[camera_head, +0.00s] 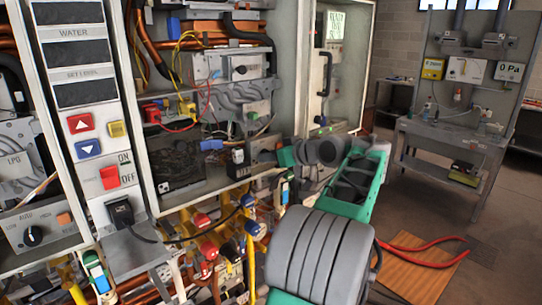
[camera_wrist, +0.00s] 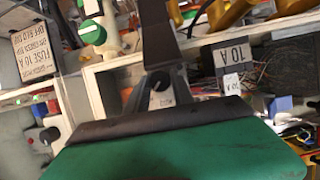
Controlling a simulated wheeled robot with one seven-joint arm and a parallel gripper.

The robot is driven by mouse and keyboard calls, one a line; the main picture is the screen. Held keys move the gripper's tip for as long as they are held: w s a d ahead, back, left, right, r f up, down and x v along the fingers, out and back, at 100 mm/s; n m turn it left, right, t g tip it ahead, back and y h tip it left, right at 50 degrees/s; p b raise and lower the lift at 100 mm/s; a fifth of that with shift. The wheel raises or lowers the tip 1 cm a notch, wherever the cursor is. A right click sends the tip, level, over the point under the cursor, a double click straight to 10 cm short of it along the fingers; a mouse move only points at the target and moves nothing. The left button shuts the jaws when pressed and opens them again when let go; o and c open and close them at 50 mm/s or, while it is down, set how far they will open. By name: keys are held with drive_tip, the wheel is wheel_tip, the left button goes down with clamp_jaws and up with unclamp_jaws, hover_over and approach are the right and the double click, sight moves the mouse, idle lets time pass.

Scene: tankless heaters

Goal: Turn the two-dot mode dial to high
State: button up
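A black dial (camera_head: 33,236) sits on a grey panel marked "AUTO" at the far left of the head view. Another black knob (camera_head: 240,70) sits on a grey unit inside the open cabinet. I cannot make out dot marks on either, so I cannot tell which is the two-dot mode dial. In the wrist view a green round knob (camera_wrist: 92,33) shows at the upper left, apart from my gripper. My gripper (camera_wrist: 148,12) shows as a dark finger shape above its green body. Whether its fingers are parted cannot be seen. In the head view my arm hides its end.
A control panel has red and blue arrow buttons (camera_head: 85,136) and a red switch (camera_head: 109,177). Pipes and valves (camera_head: 209,250) crowd below the cabinet. A glazed door (camera_head: 345,70) stands open. A metal bench (camera_head: 455,135) stands at right. A red hose (camera_head: 425,244) lies on the floor.

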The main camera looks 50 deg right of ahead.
drive_tip(key=shift+o, duration=1)
drive_tip(key=shift+s+r, duration=0.1)
drive_tip(key=shift+s, duration=0.1)
drive_tip(key=b+v, duration=0.1)
drive_tip(key=v, duration=0.6)
drive_tip(key=shift+s+a+r, duration=0.1)
drive_tip(key=shift+s+r, duration=0.05)
drive_tip(key=shift+s, duration=0.1)
